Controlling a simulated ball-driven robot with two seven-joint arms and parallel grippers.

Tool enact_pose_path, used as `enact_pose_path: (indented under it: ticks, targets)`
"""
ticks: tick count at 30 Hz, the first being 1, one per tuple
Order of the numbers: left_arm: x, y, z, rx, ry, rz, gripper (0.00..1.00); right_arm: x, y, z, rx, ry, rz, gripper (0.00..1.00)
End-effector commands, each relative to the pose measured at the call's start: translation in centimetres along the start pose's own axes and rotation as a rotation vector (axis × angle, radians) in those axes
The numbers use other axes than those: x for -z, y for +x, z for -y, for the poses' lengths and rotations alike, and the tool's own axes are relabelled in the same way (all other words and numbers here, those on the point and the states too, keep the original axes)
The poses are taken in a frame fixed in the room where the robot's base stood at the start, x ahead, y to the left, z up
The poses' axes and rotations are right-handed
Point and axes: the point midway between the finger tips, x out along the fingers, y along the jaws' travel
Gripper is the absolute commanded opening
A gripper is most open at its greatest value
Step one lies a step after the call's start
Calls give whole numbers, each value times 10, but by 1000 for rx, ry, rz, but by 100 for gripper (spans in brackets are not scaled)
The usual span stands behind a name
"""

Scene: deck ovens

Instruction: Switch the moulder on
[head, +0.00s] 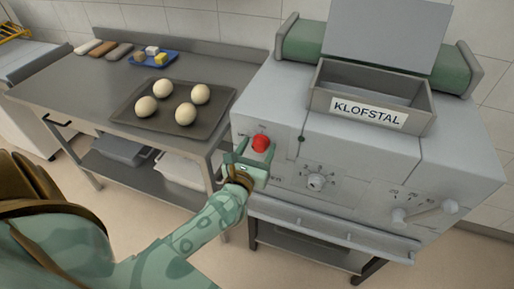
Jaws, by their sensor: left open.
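The moulder (455,165) is the large grey machine at the right, with a sign reading KLOFSTAL on its open-topped hopper (322,99). A red button (261,143) sits at the left of its front panel. A round dial (316,181) and a lever (425,211) are further right on that panel. My left gripper (251,158) is open and empty at the panel, its fingers just below and left of the red button in the picture. I cannot tell whether a finger touches the button or panel. My right gripper is out of view.
A steel table (75,85) stands left of the moulder. It bears a dark tray (159,123) with several dough balls, a blue tray (140,61) with small blocks, and loaf-like pieces (103,49). Bins sit on its lower shelf. A rail (320,228) crosses the moulder's lower front.

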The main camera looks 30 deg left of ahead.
Motion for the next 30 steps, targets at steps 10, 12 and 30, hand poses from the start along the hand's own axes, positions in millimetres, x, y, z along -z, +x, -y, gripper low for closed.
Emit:
enact_pose_path:
  ticks: [10,12,30]
  targets:
    - [0,0,0,0,1,0,15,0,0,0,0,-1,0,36]
    - [0,0,0,0,1,0,15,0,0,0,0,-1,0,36]
    - [-4,0,1,0,235,1,15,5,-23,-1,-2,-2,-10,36]
